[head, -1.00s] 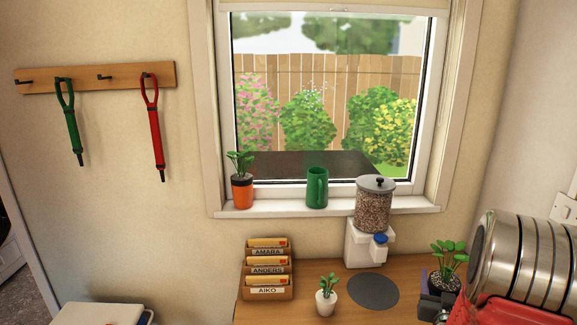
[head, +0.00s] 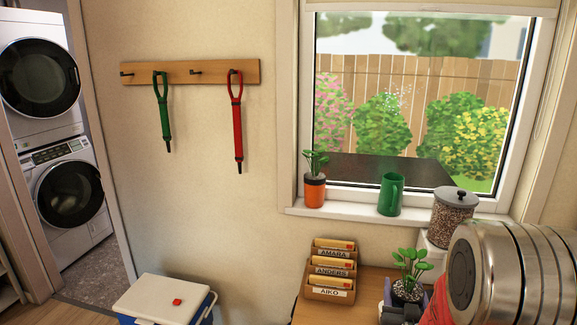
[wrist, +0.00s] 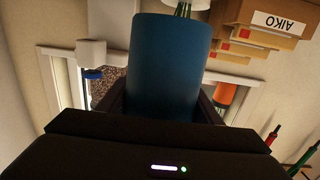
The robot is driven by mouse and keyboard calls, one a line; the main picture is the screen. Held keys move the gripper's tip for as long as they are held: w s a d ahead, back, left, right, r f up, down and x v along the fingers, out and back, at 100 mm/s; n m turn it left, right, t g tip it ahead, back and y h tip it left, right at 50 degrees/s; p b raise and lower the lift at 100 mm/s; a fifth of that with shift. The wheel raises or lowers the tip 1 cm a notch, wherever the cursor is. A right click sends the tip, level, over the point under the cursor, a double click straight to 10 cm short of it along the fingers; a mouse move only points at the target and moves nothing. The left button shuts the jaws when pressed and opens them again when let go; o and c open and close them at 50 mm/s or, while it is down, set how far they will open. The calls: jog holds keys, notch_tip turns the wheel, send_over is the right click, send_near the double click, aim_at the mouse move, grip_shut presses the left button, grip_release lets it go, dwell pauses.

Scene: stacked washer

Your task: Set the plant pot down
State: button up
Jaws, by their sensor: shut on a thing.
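The plant pot (wrist: 168,68) is blue and fills the middle of the wrist view, between the jaws of my gripper (wrist: 168,105). In the head view its leafy green plant (head: 411,268) stands upright at the lower right, above the wooden counter (head: 330,312). My gripper also shows in the head view (head: 402,308), shut around the pot. Most of the pot is hidden there by the gripper and the arm. I cannot see the pot's underside, and it seems held above the counter.
A letter holder (head: 331,268) stands on the counter. A cooler (head: 163,299) is at lower left.

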jog(key=w+a+n+y, duration=0.1)
jog(key=a+n+y, duration=0.2)
jog(key=a, duration=1.3)
jog(key=shift+w+r+t+y, duration=0.25)
jog(key=shift+w+t+y, duration=0.05)
jog(key=shift+y, duration=0.5)
